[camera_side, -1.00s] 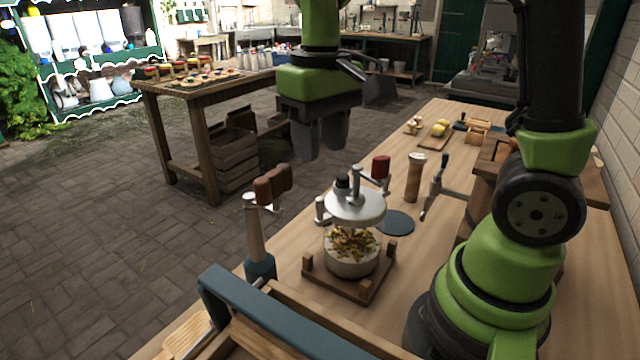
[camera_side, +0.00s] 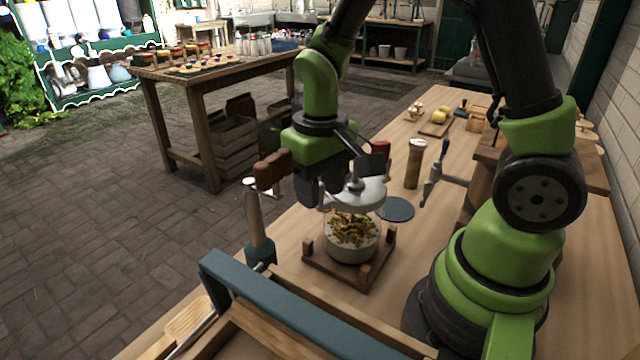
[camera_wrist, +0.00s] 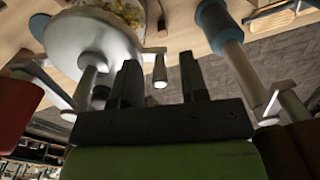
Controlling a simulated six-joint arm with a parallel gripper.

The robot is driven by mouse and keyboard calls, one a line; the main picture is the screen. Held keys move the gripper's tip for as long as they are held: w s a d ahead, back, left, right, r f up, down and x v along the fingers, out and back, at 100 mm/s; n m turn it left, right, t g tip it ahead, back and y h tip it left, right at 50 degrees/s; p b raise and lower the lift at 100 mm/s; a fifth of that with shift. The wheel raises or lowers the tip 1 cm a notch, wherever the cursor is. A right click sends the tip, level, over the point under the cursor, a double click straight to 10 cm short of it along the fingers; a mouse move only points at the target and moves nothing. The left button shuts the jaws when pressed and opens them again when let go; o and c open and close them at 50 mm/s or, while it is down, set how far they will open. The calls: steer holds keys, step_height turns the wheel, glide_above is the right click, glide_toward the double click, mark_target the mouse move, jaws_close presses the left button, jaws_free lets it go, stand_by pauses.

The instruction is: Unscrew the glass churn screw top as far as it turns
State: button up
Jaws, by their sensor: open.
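The glass churn (camera_side: 350,240), a clear jar with yellowish pieces inside, stands on a wooden base (camera_side: 377,268). Its round metal screw top (camera_side: 358,197) is on the jar, with a gear post and a crank with a red handle (camera_side: 381,149). The screw top (camera_wrist: 85,38) also shows in the wrist view, left of my fingers. My gripper (camera_side: 318,188) is low beside the top's left-rear edge. In the wrist view my gripper (camera_wrist: 160,76) has its two dark fingers apart, with a small metal peg (camera_wrist: 160,70) seen between them. I cannot tell whether they touch it.
A blue-grey upright tool (camera_side: 257,225) with brown handles stands close left of the churn and my gripper. A blue-edged wooden frame (camera_side: 290,315) is in front.

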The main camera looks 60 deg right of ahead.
jaws_close()
steer(key=shift+s+a+n, duration=0.15)
steer(key=shift+s+n, duration=0.3)
steer(key=shift+n, duration=0.35)
jaws_free()
steer(key=shift+r, duration=0.1)
step_height(320, 180, up, 10)
